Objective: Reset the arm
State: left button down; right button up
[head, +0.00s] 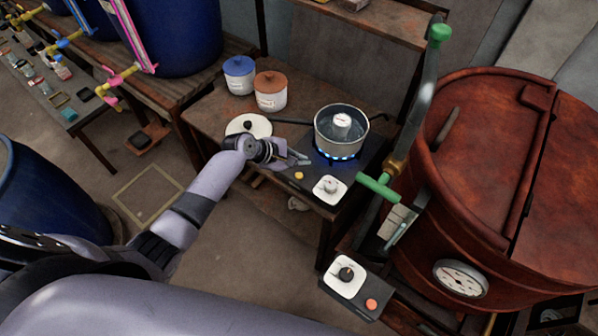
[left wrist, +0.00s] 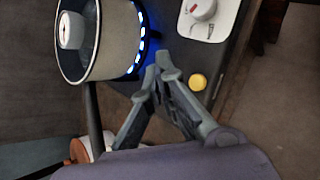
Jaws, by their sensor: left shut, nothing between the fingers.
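My left arm reaches in from the left in the head view. Its gripper (head: 300,158) is over the near left edge of the black stove (head: 312,180). In the left wrist view the fingers (left wrist: 161,68) meet at the tips, shut with nothing between them. They are beside the pot (left wrist: 88,68), between it and the yellow button (left wrist: 198,82). In the head view the pot (head: 352,136) sits on the burner over blue flames, with a white dial-faced object (head: 342,122) inside. My right gripper is not in view.
The stove's knob plate (head: 330,189) is to the right of the gripper. Blue-lidded (head: 239,75) and brown-lidded (head: 270,92) jars stand behind. A large red vat (head: 470,190) with a green-handled lever (head: 378,187) stands right. Open floor (head: 240,245) lies in front of the bench.

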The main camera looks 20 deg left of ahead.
pick_arm(q)
jog(key=shift+f, duration=0.1)
dwell(0.6)
jog(key=s+a+f+m+g+y+b, duration=0.1)
jog(key=s+a+f+m+y, duration=0.15)
jog(key=s+f, duration=0.55)
jog(key=s+a+f+m+g+y+b, duration=0.1)
jog(key=s+a+f+m, duration=0.15)
jog(key=s+f, duration=0.55)
jog(key=s+a+f+m+g+y+b, duration=0.1)
jog(key=s+f+m, duration=0.35)
jog(key=f, duration=0.75)
jog(key=s+f+m+g, duration=0.1)
jog(key=s+f+m, duration=0.2)
jog(key=s, duration=0.7)
jog(key=s+f+m+y+b, duration=0.1)
jog(key=s+f+m, duration=0.3)
jog(key=s, duration=0.5)
jog(key=s+f+m+g+y+b, duration=0.1)
jog(key=s+f+m, duration=0.3)
jog(key=s, duration=0.6)
jog(key=shift+s+a+f+g, duration=0.3)
jog(key=shift+s+a+f, duration=0.05)
jog(key=shift+a+f, duration=0.05)
